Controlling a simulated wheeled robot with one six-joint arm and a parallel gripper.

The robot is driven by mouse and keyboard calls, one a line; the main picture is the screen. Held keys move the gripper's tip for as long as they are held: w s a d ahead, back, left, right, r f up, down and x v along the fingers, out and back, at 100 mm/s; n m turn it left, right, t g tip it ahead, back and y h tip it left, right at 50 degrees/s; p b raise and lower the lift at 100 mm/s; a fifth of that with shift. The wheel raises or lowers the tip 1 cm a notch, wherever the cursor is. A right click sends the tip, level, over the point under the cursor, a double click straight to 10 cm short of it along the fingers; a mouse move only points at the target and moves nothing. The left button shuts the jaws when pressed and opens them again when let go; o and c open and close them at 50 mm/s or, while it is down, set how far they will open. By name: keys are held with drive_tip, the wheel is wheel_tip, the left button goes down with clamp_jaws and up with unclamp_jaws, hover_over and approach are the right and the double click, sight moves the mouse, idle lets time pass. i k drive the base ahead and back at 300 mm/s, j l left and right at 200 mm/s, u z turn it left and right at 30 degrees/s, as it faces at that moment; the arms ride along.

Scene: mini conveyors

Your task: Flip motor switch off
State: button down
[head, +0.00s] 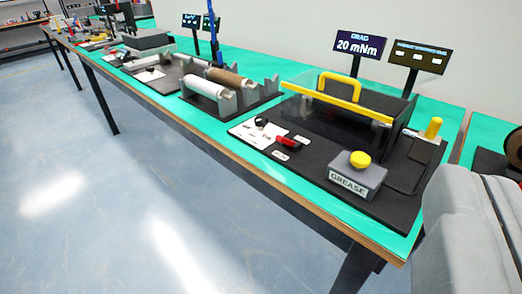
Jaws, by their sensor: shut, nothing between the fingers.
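A red switch lever (289,142) sits on a black base board (310,177) at the front of the nearest conveyor station, on the green-topped bench. A small white label (301,139) lies on its far side and another (281,156) on its near side. Their print is too small to read, so I cannot tell the switch's position. Left of it, a black knob (262,122) stands on a white card. My gripper's fingers are not in view. A grey part of my own body fills the lower right corner, apart from the switch.
A grey GREASE box (356,176) with a yellow button stands right of the switch. Behind is a clear guard with a yellow handle (341,83). A display (360,46) reads DRAG 20 mNm. Rollers (206,88) stand left. The floor before the bench is clear.

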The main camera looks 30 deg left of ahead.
sight(279, 139)
drive_tip(key=k+j, duration=0.9)
drive_tip(key=j, duration=0.15)
drive_tip(key=j+z, duration=0.05)
